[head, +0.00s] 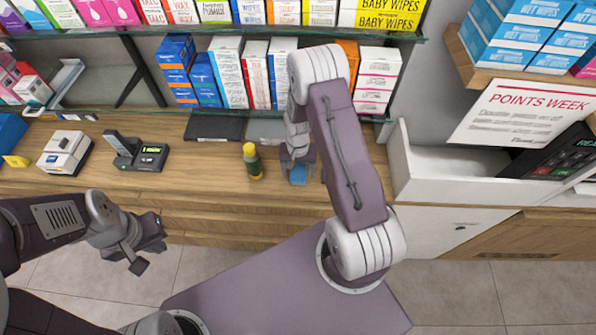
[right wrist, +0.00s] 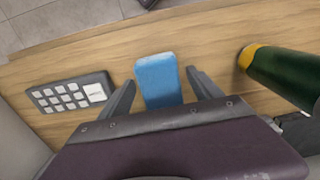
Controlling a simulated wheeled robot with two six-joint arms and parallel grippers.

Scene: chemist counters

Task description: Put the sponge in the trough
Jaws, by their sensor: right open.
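The blue sponge (head: 298,175) lies on the wooden counter, partly hidden by my right arm in the head view. It also shows in the right wrist view (right wrist: 158,82), between the two fingers of my right gripper (right wrist: 160,78). Those fingers are open, with a gap on both sides of the sponge. In the head view, my right gripper (head: 299,163) is low over the counter at the sponge. The white open-topped trough (head: 405,168) stands on the right of the counter. My left gripper (head: 147,252) hangs in front of the counter, empty, its fingers apart.
A green bottle with a yellow cap (head: 253,161) stands left of the sponge. A dark keypad (right wrist: 72,92) lies on the sponge's other side. Shelves of boxes rise behind.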

